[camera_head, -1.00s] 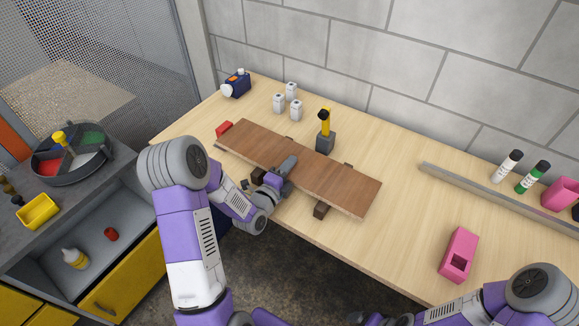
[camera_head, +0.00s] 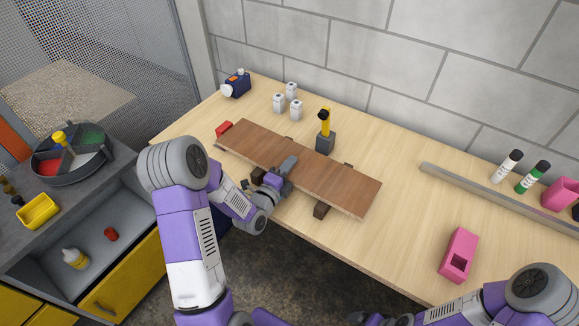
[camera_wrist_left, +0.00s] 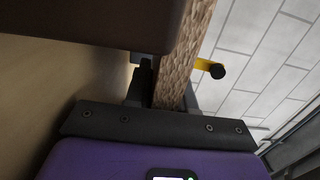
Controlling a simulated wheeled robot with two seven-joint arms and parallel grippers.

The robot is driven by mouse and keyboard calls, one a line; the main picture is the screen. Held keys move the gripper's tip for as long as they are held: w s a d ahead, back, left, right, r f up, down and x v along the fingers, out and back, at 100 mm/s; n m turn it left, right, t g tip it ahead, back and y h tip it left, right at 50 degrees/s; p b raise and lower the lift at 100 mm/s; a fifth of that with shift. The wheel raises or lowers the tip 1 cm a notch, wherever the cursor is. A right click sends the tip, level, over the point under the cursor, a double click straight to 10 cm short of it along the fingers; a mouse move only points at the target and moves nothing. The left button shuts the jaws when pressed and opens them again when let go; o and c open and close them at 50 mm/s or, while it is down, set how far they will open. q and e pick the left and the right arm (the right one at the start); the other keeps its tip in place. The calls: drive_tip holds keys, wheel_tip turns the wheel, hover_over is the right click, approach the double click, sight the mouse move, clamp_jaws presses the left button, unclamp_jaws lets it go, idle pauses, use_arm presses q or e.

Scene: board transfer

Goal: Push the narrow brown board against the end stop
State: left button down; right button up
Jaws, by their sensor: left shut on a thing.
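In the left wrist view the grainy edge of the board (camera_wrist_left: 186,55) runs up from between the dark fingers. A small red block (camera_head: 224,128) sits by the board's left end; I cannot tell whether they touch, or whether it is the end stop. My right gripper is out of view.
A yellow-handled tool in a grey holder (camera_head: 325,140) stands close behind the board. White bottles (camera_head: 291,101) and a blue container (camera_head: 236,84) stand farther back. A long grey rail (camera_head: 490,191) and a pink block (camera_head: 459,254) lie to the right.

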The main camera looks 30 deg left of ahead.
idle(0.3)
use_arm(q)
drive_tip(key=c, duration=0.9)
unclamp_jaws()
drive_tip(key=shift+s, duration=0.1)
drive_tip(key=s, duration=0.7)
drive_tip(key=shift+s+a, duration=0.15)
drive_tip(key=shift+s, duration=0.1)
